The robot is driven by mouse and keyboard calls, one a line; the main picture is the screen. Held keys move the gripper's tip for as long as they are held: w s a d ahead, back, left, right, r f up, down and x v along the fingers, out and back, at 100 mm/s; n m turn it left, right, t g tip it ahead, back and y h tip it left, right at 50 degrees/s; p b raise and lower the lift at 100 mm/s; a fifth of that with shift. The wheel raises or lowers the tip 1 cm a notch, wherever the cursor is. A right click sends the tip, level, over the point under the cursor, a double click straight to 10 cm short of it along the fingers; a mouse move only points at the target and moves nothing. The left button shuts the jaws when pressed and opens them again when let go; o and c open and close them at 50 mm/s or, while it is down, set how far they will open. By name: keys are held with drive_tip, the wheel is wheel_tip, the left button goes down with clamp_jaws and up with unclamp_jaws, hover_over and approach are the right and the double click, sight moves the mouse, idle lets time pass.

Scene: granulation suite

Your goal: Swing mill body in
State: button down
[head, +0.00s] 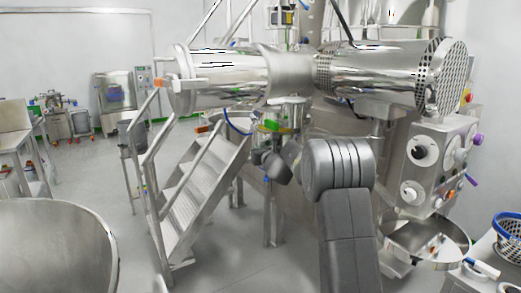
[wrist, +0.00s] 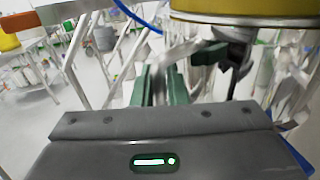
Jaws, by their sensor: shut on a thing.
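The mill body (head: 285,112) is a short steel cylinder with a yellow band, under the large horizontal steel drum. Its yellow band and steel lower edge (wrist: 262,14) fill the top right of the wrist view. My gripper (head: 264,155) is just below and left of it in the head view. In the wrist view its green fingers (wrist: 160,85) are closed on a narrow metal part, seemingly a handle of the mill body. The exact contact is blurred and hard to make out.
Metal steps with handrails (head: 200,185) stand left of the mill. A control box with knobs (head: 440,160) and a steel bowl (head: 428,240) are at right. A large round steel vessel (head: 55,245) is at front left. Floor between vessel and steps is clear.

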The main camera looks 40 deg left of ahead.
drive_tip(key=c, duration=1.5)
unclamp_jaws()
drive_tip(key=shift+w+a+r, duration=0.1)
drive_tip(key=shift+a+r, duration=0.05)
drive_tip(key=shift+r, duration=0.05)
drive_tip(key=shift+c, duration=0.2)
drive_tip(key=shift+f, duration=0.1)
drive_tip(key=shift+f, duration=0.15)
drive_tip(key=shift+s+d+f+b, duration=0.2)
drive_tip(key=shift+d+b, duration=0.35)
drive_tip(key=shift+d, duration=0.05)
drive_tip(key=b+v, duration=0.4)
drive_tip(key=v, duration=0.8)
drive_tip(key=shift+s+d+r, duration=0.15)
drive_tip(key=shift+s+r, duration=0.2)
drive_tip(key=shift+r, duration=0.05)
drive_tip(key=p+x, duration=0.5)
drive_tip(key=x, duration=0.8)
drive_tip(key=shift+w+f, duration=0.1)
drive_tip(key=shift+w, duration=0.1)
